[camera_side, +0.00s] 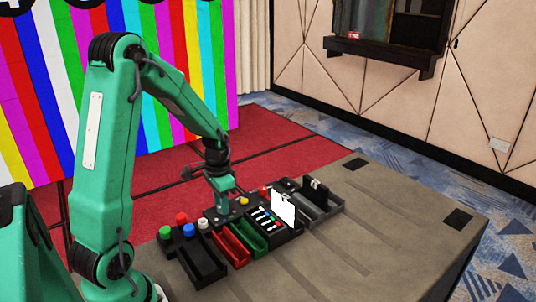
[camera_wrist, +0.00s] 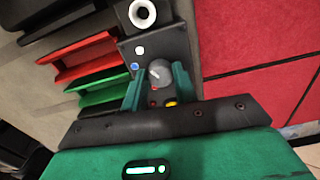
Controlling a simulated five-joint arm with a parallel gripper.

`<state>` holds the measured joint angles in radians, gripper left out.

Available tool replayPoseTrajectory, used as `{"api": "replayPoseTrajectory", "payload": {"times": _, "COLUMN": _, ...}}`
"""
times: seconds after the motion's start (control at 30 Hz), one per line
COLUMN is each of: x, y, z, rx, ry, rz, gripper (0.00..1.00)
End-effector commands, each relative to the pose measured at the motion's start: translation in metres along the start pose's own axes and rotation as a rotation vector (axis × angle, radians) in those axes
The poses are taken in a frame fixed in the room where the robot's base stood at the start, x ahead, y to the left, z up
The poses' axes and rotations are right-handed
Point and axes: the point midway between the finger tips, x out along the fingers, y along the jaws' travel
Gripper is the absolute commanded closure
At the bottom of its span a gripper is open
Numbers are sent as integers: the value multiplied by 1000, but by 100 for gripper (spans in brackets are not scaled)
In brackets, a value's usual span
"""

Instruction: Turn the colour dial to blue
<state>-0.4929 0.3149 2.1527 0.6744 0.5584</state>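The colour dial (camera_wrist: 159,72) is a round grey knob on a dark panel (camera_wrist: 179,46) in the wrist view. A short pale mark shows on its face; I cannot tell for certain which colour it points at. A blue dot (camera_wrist: 134,66) and a white dot (camera_wrist: 140,50) lie to its upper left. A yellow spot (camera_wrist: 171,103) and small red spots lie below it. My gripper (camera_wrist: 158,86) is open, with one green finger on each side of the dial; firm contact is not visible. In the side view my gripper (camera_side: 222,208) is low over the panel and hides the dial.
Red (camera_side: 230,246) and green (camera_side: 249,238) trays stand beside the panel, with a black tray (camera_side: 202,262) nearer. Green, blue, red and white knobs stand to the left. A white card (camera_side: 284,209) stands upright to the right.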

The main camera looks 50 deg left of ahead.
Motion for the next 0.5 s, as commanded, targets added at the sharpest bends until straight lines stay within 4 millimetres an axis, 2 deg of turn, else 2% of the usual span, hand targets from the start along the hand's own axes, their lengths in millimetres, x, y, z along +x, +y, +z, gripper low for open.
{"api": "replayPoseTrajectory", "payload": {"times": 0.27, "x": 0, "y": 0, "z": 0, "rx": -18, "ry": 0, "rz": 0, "gripper": 94}}
{"api": "replayPoseTrajectory", "payload": {"times": 0.5, "x": -1, "y": 0, "z": 0, "rx": -107, "ry": 1, "rz": 0, "gripper": 94}}
